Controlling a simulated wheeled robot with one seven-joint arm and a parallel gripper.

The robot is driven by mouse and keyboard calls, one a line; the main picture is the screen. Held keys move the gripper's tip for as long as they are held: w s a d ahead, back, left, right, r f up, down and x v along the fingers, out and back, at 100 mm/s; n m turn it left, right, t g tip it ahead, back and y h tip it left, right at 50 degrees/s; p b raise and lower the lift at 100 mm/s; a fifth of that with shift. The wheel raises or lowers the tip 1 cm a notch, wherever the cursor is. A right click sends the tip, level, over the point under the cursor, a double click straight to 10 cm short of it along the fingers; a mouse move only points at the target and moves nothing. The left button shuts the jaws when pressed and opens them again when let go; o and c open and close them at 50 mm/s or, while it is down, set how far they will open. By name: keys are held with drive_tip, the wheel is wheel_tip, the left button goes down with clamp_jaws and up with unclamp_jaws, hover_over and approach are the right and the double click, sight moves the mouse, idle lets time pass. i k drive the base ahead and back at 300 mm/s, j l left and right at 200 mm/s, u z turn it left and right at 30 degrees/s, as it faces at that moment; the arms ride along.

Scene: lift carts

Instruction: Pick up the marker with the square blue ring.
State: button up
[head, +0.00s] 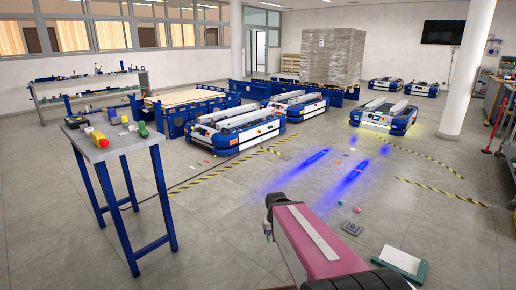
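I cannot make out a marker with a square blue ring for certain in the head view. A small dark square plate (352,228) with a paler pattern lies flat on the floor, right of my arm. Its details are too small to read. Several tiny coloured pieces, such as a pink one (357,210), lie on the floor beyond it. My pink arm reaches in from the bottom. A dark part at its far end, perhaps my gripper (268,216), is above the floor, left of the square plate. Its fingers are not clear, and I see nothing held.
A grey table (113,149) with blue legs stands at left, bearing a yellow-red item (97,138) and a green item (143,130). Blue-white lift carts (236,130) stand behind. A white panel with green edges (400,261) lies at lower right. The middle floor is mostly clear.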

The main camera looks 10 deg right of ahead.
sight(354, 229)
drive_tip(key=i+l+z, duration=0.1)
drive_tip(key=i+z, duration=0.2)
drive_tip(key=i, duration=0.25)
drive_tip(key=i+z, duration=0.35)
drive_tip(key=i, duration=0.15)
drive_tip(key=i+j+z, duration=0.3)
drive_tip(key=i, duration=0.25)
drive_tip(key=i+j+z, duration=0.3)
drive_tip(key=i, duration=0.2)
drive_tip(key=i+z, duration=0.4)
drive_tip(key=k+l, duration=0.6)
drive_tip(key=k+j, duration=0.05)
drive_tip(key=k, duration=0.05)
